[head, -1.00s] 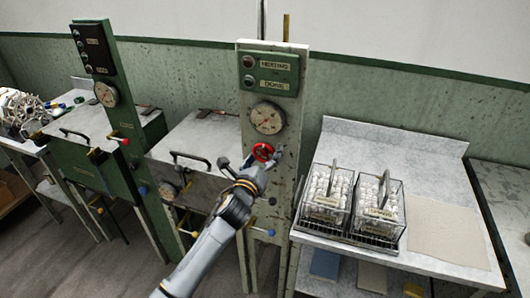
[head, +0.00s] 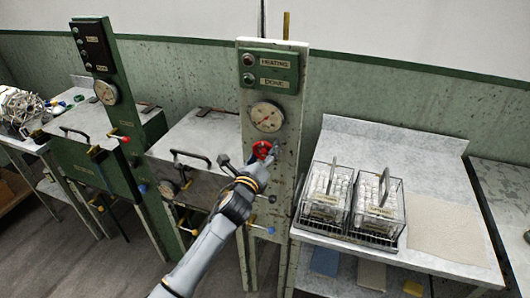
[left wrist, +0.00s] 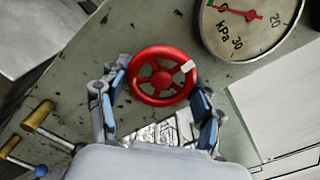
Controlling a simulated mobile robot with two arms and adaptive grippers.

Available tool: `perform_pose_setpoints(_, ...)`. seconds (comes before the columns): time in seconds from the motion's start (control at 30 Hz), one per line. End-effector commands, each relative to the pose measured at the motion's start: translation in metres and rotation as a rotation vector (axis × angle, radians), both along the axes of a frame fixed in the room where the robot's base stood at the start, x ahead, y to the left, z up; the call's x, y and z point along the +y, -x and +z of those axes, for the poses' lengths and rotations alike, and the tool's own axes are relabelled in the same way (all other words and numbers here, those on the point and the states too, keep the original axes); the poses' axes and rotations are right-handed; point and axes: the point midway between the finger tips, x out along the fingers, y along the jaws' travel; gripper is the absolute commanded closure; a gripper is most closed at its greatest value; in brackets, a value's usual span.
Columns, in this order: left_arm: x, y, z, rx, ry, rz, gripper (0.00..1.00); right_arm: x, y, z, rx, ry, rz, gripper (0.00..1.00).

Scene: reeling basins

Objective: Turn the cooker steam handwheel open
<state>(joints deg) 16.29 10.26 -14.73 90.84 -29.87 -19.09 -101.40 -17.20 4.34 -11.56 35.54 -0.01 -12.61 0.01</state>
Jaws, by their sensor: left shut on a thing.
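The red steam handwheel (head: 263,149) is on the pale panel of the cooker post, just below the round gauge (head: 267,116). In the left wrist view the handwheel (left wrist: 161,76) shows nearly whole, with a pale mark on its rim at upper right. My left gripper (head: 257,164) reaches it from below. In the left wrist view its two fingers (left wrist: 160,95) lie on either side of the wheel's rim, shut on it. In that view the gauge (left wrist: 250,18) reads kPa, and its red needle shows. My right gripper is in neither view.
A heating and done sign panel (head: 269,70) tops the post. Two wire baskets of white pieces (head: 326,195) stand on the right-hand bench. A closed-lidded green cooker (head: 90,170) is at left.

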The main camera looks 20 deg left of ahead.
Motion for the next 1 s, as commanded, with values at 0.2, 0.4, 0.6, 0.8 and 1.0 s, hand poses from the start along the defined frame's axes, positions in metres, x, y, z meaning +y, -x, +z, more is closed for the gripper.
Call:
perform_pose_setpoints(0.2,-0.0004,0.0001,0.0003,0.004,0.126,0.0,0.66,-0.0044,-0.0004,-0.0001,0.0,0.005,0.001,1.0)
perform_pose_setpoints(0.4,-0.0009,0.0001,0.001,0.01,0.302,0.001,0.66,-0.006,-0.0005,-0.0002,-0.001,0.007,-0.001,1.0)
perform_pose_setpoints(0.6,-0.0015,0.0002,0.0017,0.017,0.495,0.0,0.66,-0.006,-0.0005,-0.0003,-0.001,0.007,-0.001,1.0)
perform_pose_setpoints(0.8,-0.0017,0.0002,0.0025,0.024,0.686,0.001,0.66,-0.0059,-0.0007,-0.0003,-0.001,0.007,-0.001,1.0)
perform_pose_setpoints(1.0,-0.0019,0.0003,0.0031,0.031,0.875,0.001,0.66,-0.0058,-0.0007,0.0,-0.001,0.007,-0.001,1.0)
